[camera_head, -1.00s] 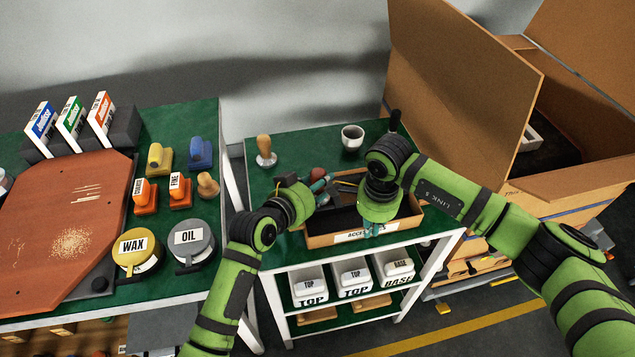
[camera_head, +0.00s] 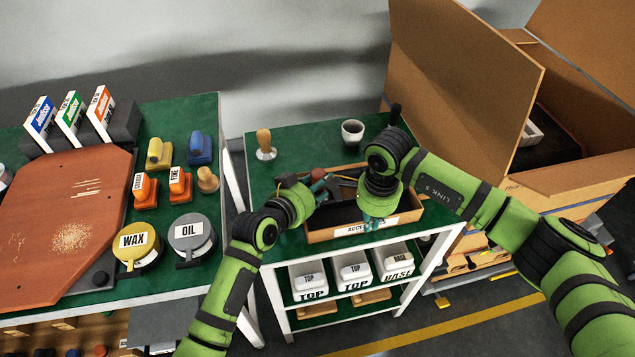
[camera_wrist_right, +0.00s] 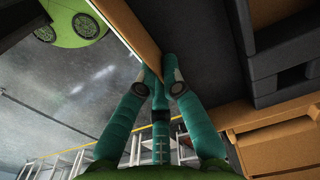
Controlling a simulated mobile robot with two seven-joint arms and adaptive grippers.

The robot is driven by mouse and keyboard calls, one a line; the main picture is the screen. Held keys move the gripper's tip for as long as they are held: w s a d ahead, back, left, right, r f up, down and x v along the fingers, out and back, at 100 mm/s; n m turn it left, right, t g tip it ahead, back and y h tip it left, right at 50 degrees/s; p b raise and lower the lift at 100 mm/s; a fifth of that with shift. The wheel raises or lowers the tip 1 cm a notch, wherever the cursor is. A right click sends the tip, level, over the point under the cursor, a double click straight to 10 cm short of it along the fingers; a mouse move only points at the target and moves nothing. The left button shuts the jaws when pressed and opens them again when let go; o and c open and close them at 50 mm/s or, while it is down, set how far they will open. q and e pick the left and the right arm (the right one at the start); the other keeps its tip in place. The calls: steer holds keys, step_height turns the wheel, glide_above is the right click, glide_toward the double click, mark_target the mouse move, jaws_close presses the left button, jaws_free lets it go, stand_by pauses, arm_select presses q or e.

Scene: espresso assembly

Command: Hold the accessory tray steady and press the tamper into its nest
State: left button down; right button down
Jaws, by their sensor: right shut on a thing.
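The accessory tray (camera_head: 408,217) is a shallow cardboard-brown box with a label on its front wall, on the small green-topped table. My right gripper (camera_head: 372,222) is shut on its front wall; in the right wrist view the teal fingers (camera_wrist_right: 160,82) pinch the wall's edge. A tamper (camera_head: 264,142) with a wooden handle and metal base stands upright at the table's back left, apart from both grippers. My left gripper (camera_head: 318,186) is at the tray's left end, by a red-ended item; its fingers are too small and covered to judge. The nest cannot be made out.
A white cup (camera_head: 352,132) stands behind the tray. Labelled white bins (camera_head: 354,270) fill the shelf below. A workbench with WAX (camera_head: 138,243) and OIL tins (camera_head: 192,236) is at left. A large open cardboard box (camera_head: 465,80) stands at right. The table's back middle is clear.

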arm_select(q)
steer(key=shift+s+f, duration=0.1)
steer(key=shift+f, duration=0.5)
arm_select(e)
steer(key=shift+r, duration=0.1)
stand_by(0.9)
arm_select(q)
steer(key=c, duration=0.6)
jaws_free()
steer(key=shift+c, duration=0.2)
steer(key=shift+o, duration=0.4)
steer(key=shift+s+f, duration=0.1)
steer(key=shift+f, duration=0.05)
steer(key=shift+s, duration=0.1)
arm_select(e)
steer(key=shift+w, duration=0.1)
arm_select(q)
steer(key=shift+v, duration=2.3)
arm_select(e)
steer(key=shift+w+d, duration=0.1)
steer(key=shift+d, duration=0.05)
arm_select(q)
steer(key=shift+s+a+r, duration=0.3)
steer(key=shift+s+r, duration=0.1)
